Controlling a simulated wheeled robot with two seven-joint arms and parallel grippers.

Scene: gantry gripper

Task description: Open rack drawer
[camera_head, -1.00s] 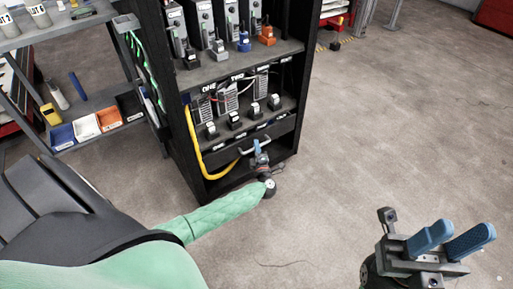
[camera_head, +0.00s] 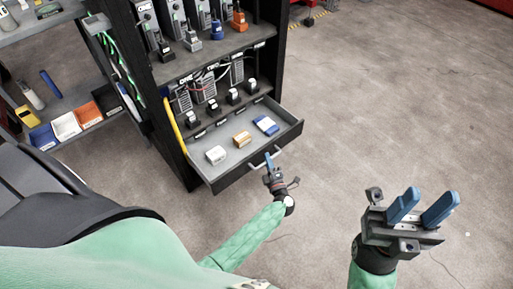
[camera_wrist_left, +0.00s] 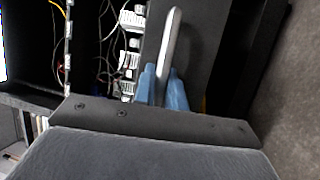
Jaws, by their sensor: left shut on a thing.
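The black rack drawer (camera_head: 288,131) stands pulled out from the lower part of the rack (camera_head: 165,72). Inside it lie a white block, a tan block and a blue-and-white block. My left gripper (camera_head: 268,166) is at the drawer front, shut on the metal handle (camera_head: 258,162). In the left wrist view the handle (camera_wrist_left: 171,50) runs between the blue fingers (camera_wrist_left: 162,88). My right gripper (camera_head: 424,208) is at the lower right, its two blue fingers apart with nothing between them.
A grey shelf unit with bins (camera_head: 66,125) stands left of the rack. A yellow cable (camera_head: 172,125) runs down the rack's left side. Devices sit on the rack shelves above the drawer. The concrete floor to the right is clear.

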